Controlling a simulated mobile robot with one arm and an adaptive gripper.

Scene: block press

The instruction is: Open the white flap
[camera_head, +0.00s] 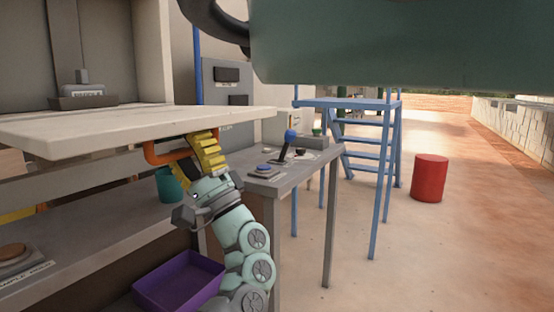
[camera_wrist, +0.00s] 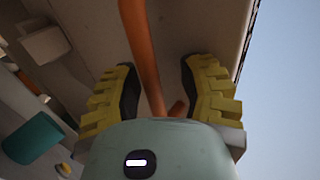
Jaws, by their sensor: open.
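The white flap (camera_head: 120,124) extends flat and roughly level out of the press in the head view. Its underside (camera_wrist: 207,28) fills the upper part of the wrist view. An orange bar handle (camera_head: 158,155) hangs under its front edge. My gripper (camera_head: 207,155) is just below the flap at the handle's right part. In the wrist view the handle (camera_wrist: 145,55) runs between the two yellow fingers of my gripper (camera_wrist: 160,92), with gaps on both sides. The fingers are open. In the head view they hide the handle's right end.
A grey table (camera_head: 318,165) with a blue-knobbed lever (camera_head: 287,145) stands right of my arm. Beyond are a blue ladder stand (camera_head: 372,155) and a red barrel (camera_head: 430,178).

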